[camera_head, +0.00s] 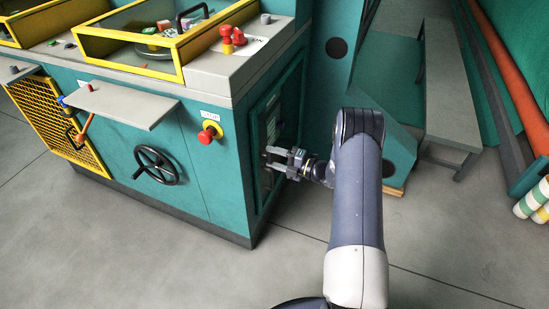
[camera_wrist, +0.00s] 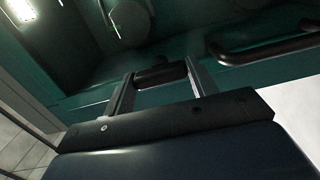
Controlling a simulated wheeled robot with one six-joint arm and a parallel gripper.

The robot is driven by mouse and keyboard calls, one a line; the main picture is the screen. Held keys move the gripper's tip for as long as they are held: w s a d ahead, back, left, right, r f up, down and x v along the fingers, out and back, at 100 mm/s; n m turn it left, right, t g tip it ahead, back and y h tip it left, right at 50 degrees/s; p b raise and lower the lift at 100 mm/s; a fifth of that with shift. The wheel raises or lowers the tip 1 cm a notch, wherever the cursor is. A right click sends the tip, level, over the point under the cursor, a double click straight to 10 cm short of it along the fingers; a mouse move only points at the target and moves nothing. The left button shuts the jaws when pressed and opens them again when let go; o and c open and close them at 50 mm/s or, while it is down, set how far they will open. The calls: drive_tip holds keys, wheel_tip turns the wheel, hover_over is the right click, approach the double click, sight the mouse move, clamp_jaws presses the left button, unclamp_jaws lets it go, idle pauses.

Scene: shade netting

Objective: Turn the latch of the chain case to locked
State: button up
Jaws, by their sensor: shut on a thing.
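The chain case (camera_head: 258,150) appears to be the dark-framed panel on the right end face of the teal machine. My gripper (camera_head: 272,159) is at the front of this panel, with the arm reaching in from the right. In the wrist view my gripper (camera_wrist: 160,82) has its two fingers on either side of a short dark latch knob (camera_wrist: 158,74), and it is shut on it. The fingers hide part of the latch in the head view, and its locked or unlocked position cannot be read.
A black bar handle (camera_wrist: 262,50) lies close to the right finger. A red stop button (camera_head: 208,134), a black handwheel (camera_head: 156,166) and a grey shelf (camera_head: 120,104) stick out from the machine's front. A grey bench (camera_head: 448,95) stands at right. The floor in front is clear.

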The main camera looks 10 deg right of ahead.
drive_tip(key=o, duration=1)
drive_tip(key=v, duration=1.1)
drive_tip(key=shift+w+a, duration=0.15)
drive_tip(key=x, duration=1)
drive_tip(key=shift+w+a, duration=0.15)
drive_tip(key=shift+a, duration=0.1)
